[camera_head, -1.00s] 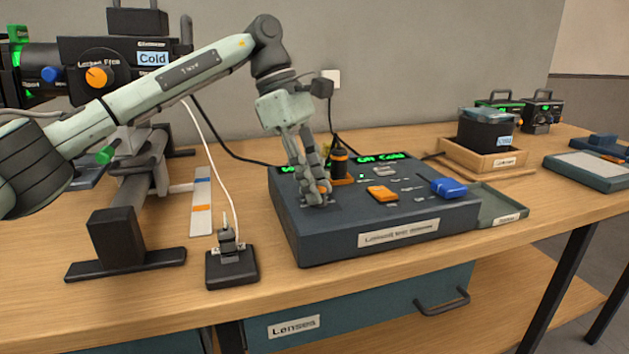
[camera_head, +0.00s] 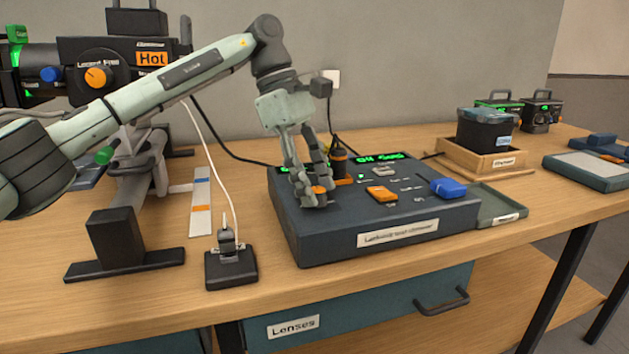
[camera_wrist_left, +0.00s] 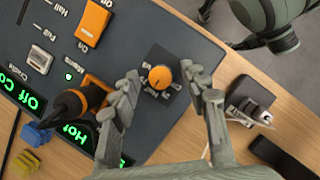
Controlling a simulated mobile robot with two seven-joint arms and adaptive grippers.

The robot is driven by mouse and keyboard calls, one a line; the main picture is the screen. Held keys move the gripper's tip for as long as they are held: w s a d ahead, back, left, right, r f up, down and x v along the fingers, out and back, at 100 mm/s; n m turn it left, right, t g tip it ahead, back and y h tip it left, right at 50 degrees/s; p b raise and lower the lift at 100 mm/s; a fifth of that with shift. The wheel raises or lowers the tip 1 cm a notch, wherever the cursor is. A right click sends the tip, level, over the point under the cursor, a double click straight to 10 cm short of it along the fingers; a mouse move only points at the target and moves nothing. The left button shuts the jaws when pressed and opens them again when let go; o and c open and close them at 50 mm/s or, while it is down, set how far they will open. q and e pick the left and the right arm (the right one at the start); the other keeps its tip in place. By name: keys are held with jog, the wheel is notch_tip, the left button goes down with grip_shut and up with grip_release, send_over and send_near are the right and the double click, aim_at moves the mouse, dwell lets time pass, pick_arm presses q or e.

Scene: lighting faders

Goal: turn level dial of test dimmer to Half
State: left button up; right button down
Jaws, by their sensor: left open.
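The test dimmer (camera_head: 390,240) is a dark box on the bench with a sloped top. Its orange level dial (camera_head: 319,193) sits near the front left of that top. In the left wrist view the round orange dial (camera_wrist_left: 160,77) has a pale pointer mark on its right side; the small scale words around it are not legible. My left gripper (camera_head: 316,200) points down over the dial. In the wrist view its open fingers (camera_wrist_left: 160,72) stand on either side of the dial, with gaps showing.
A dark post with an orange band (camera_head: 339,162) stands close behind the gripper. An orange rocker switch (camera_head: 381,193) and a blue block (camera_head: 448,187) are further right. A small black stand with a white cable (camera_head: 231,268) is left of the dimmer.

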pick_arm(q)
jog(key=shift+r, duration=0.1)
jog(key=v, duration=1.1)
jog(key=shift+a+r, duration=0.2)
jog(key=shift+r, duration=0.15)
jog(key=shift+w, duration=0.1)
